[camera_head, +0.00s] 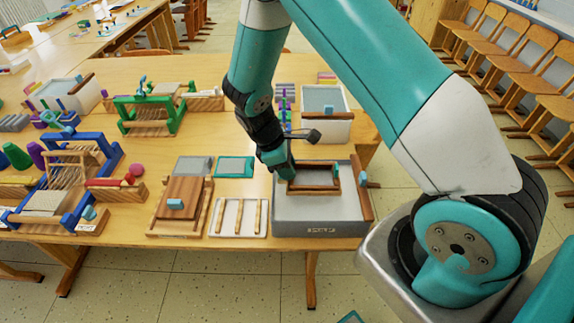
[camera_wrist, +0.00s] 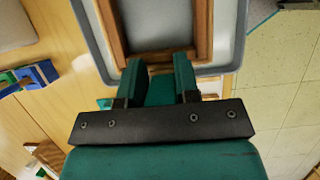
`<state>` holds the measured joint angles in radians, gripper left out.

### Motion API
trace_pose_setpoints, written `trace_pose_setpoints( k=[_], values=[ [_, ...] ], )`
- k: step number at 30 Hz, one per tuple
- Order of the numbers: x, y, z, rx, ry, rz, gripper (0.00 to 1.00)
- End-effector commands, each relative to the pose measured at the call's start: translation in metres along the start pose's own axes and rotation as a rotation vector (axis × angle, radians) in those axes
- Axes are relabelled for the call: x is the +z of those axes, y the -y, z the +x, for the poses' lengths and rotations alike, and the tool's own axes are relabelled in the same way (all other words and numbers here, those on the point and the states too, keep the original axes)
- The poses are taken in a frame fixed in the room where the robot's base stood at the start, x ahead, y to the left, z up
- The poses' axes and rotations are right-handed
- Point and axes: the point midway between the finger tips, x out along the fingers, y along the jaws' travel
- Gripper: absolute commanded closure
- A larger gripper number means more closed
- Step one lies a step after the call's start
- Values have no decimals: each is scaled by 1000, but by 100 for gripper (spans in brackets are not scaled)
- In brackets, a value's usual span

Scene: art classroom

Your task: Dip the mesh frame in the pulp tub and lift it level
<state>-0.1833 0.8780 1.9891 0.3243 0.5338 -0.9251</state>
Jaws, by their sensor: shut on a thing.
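The mesh frame (camera_head: 336,176) has a brown wooden border around a pale mesh. It lies roughly level over the grey pulp tub (camera_head: 322,228), towards its far side; I cannot tell whether it touches the pulp. My gripper (camera_head: 286,174) is shut on the frame's left edge in the head view. In the wrist view the wooden frame (camera_wrist: 205,28) extends away from my gripper (camera_wrist: 158,70), inside the tub's grey rim (camera_wrist: 86,28). My fingers hide part of the held edge.
A white rack with wooden bars (camera_head: 239,217) and a wooden press board (camera_head: 182,200) stand left of the tub. A second white tub (camera_head: 338,131) stands behind. A wooden bar (camera_head: 361,178) rests along the tub's right side. The table's front edge is close.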

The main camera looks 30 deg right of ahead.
Motion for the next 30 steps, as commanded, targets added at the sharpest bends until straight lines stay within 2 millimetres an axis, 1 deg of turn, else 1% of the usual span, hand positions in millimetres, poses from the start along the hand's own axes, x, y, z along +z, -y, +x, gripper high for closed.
trace_pose_setpoints(
  k=[1, 30],
  values=[
    [-3, 0, 7, 1, 0, -1, 94],
    [-30, 0, 71, 0, 0, 0, 94]
  ],
)
